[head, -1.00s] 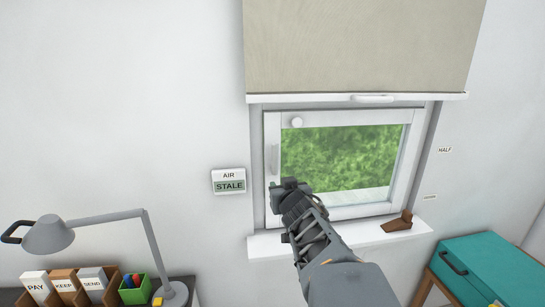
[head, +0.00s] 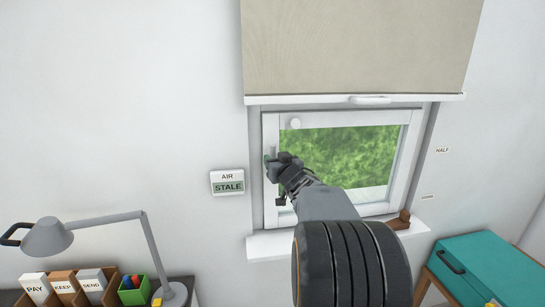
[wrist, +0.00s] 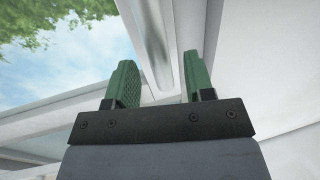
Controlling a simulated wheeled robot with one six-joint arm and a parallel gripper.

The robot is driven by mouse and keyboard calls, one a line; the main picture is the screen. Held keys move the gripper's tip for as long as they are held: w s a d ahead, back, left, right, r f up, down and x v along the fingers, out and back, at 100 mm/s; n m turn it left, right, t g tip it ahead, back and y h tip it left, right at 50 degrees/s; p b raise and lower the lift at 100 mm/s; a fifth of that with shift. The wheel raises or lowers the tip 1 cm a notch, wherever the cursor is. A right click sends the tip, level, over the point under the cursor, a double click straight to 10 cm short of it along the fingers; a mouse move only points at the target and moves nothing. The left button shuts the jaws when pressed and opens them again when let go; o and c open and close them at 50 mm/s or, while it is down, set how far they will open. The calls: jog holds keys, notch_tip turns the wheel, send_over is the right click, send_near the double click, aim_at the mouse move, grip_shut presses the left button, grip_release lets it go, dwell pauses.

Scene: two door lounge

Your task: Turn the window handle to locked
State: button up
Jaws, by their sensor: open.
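The window (head: 408,160) has a white frame with a pale upright handle (head: 273,152) on its left side. My gripper (head: 270,161) is at that handle and hides its lower part. In the wrist view, my gripper (wrist: 160,72) is open with two green fingers apart. A long pale bar, the handle (wrist: 155,45), runs between and beyond the fingers. I cannot tell whether either finger touches it.
A blind (head: 360,50) hangs above. A brown wedge (head: 402,220) stands on the sill (head: 262,246). An AIR STALE sign (head: 227,183) is left of the window. A lamp (head: 48,237) and a teal case (head: 490,270) flank below.

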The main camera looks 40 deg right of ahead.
jog(key=shift+x, duration=1.45)
grip_shut()
